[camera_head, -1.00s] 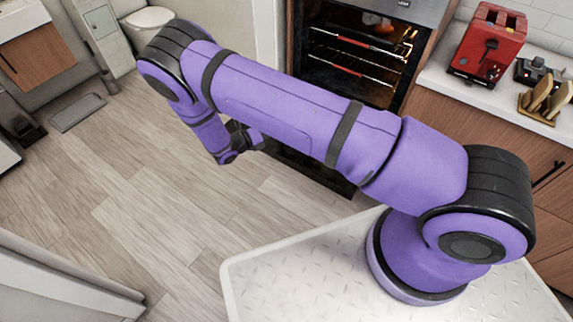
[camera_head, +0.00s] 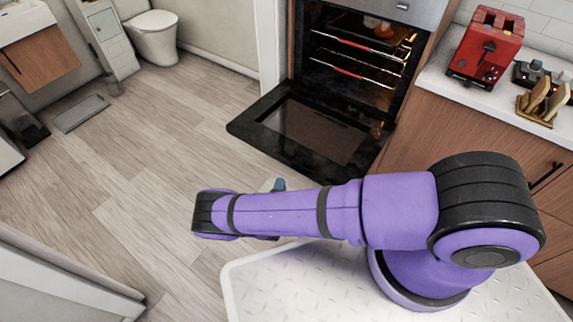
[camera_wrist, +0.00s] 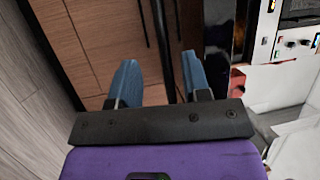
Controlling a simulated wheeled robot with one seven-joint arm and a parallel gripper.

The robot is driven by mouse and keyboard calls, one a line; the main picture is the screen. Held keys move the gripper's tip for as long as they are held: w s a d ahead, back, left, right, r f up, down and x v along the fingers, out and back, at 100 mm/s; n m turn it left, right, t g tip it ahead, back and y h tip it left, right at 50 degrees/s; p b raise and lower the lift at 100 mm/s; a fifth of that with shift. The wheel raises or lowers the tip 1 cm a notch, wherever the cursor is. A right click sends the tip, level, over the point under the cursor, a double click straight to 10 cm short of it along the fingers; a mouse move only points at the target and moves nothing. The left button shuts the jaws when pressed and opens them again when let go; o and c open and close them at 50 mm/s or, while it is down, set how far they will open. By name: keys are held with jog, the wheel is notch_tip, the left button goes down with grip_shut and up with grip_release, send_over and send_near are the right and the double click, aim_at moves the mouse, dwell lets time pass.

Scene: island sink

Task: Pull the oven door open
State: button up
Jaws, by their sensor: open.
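The oven (camera_head: 367,15) stands at the upper middle of the head view, its lit cavity and racks showing. Its dark door (camera_head: 250,118) hangs folded down, roughly level, above the floor. My arm lies in front of the door, nearer the camera. My gripper (camera_wrist: 161,78) is open in the wrist view, its two blue fingers spread with nothing visibly held between them. In the head view only a blue fingertip shows above the arm, apart from the door; the rest of the gripper is hidden.
A red toaster (camera_head: 487,45) and a wooden rack (camera_head: 545,103) stand on the white counter at right, above wooden cabinets (camera_head: 440,125). A toilet (camera_head: 152,35) stands at the back left.

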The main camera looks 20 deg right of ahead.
aim_at(286, 164)
jog(key=x, duration=1)
jog(key=shift+w+d+r, duration=0.1)
jog(key=shift+w+d, duration=0.05)
jog(key=shift+w, duration=0.15)
grip_shut()
